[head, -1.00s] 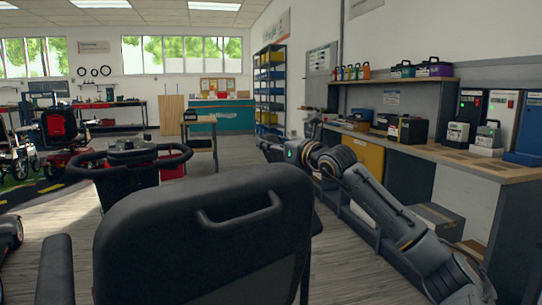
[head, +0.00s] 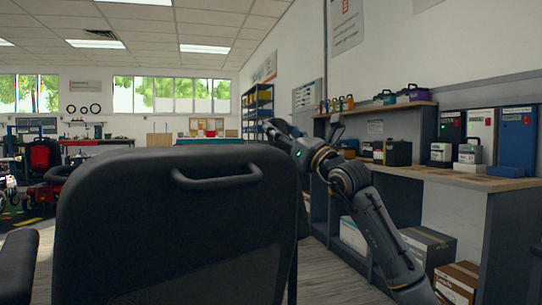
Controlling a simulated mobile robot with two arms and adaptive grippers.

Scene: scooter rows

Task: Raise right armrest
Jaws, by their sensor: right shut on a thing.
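The black seat back (head: 175,225) of a scooter seat fills the near middle of the head view, with a grab handle near its top. The seat's left armrest (head: 18,265) shows low at the left edge and lies level. My right gripper (head: 281,134) is beyond the seat back's top right corner, at the end of my arm coming in from the lower right. It is shut on a dark part there, taken to be the right armrest. The fingertips and most of that armrest are hidden or too dark to make out. My left gripper is not in view.
A workbench (head: 440,178) with boxes and chargers runs along the right wall, with cartons (head: 427,245) under it. A red-seated scooter (head: 42,165) stands at the far left. A blue-bin shelf (head: 258,110) stands at the back. Some floor shows between seat and bench.

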